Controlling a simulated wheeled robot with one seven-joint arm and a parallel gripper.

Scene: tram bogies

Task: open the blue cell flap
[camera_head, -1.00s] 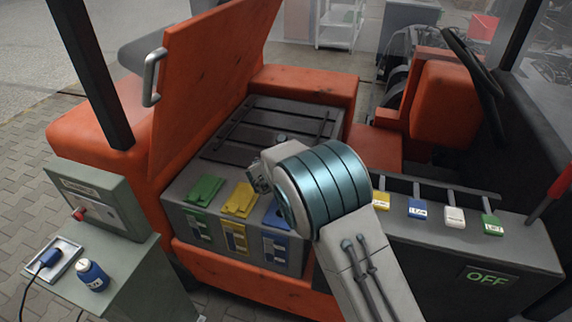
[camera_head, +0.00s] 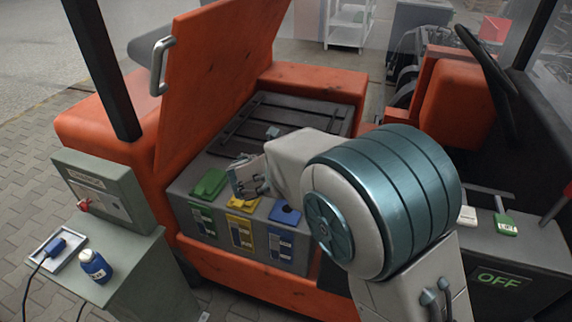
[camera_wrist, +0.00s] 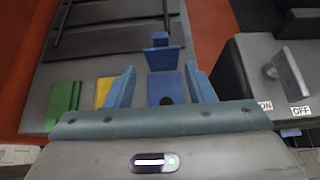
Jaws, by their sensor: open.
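The blue cell (camera_head: 285,214) is at the right end of a row of three on the grey battery box. In the wrist view, its blue plate (camera_wrist: 165,85) has a dark round spot, and a blue panel with a small block (camera_wrist: 160,40) shows just beyond it. The panel looks raised, but I cannot be sure of its angle. My gripper (camera_head: 241,184) is open, and in the wrist view its blue fingers (camera_wrist: 161,72) stand either side of the plate. I cannot see contact. My arm hides the area behind the blue cell in the head view.
A yellow flap (camera_head: 242,204) and a green flap (camera_head: 208,184) lie left of the blue cell. The orange hood (camera_head: 215,75) stands open at the left. A switch handle (camera_wrist: 285,72) is at the right in the wrist view.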

